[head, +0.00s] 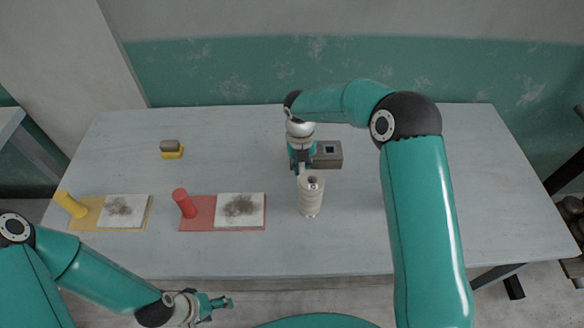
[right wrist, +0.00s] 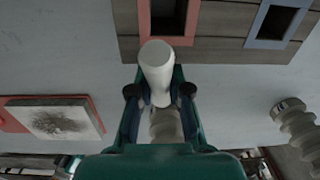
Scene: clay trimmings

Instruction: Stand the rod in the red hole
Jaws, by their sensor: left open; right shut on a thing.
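My right gripper (head: 303,168) is shut on the pale, smooth-ended rod (right wrist: 156,68), which shows between its fingers in the right wrist view. In the head view the rod is mostly hidden by the gripper. The brown block (head: 334,163) lies beside the gripper; the right wrist view shows its red-framed hole (right wrist: 168,38) and its blue-framed hole (right wrist: 252,43). The rod's end overlaps the lower edge of the red frame there; I cannot tell its height or whether it touches. My left gripper (head: 224,305) is open and empty, in front of the table's near edge.
A ribbed pale spool (head: 310,200) stands close in front of the right gripper. A red board (head: 198,218) and a yellow board (head: 87,220), each with a peg and smudged pad, lie at left. A small grey-and-yellow block (head: 171,150) sits behind them. The table's right side is clear.

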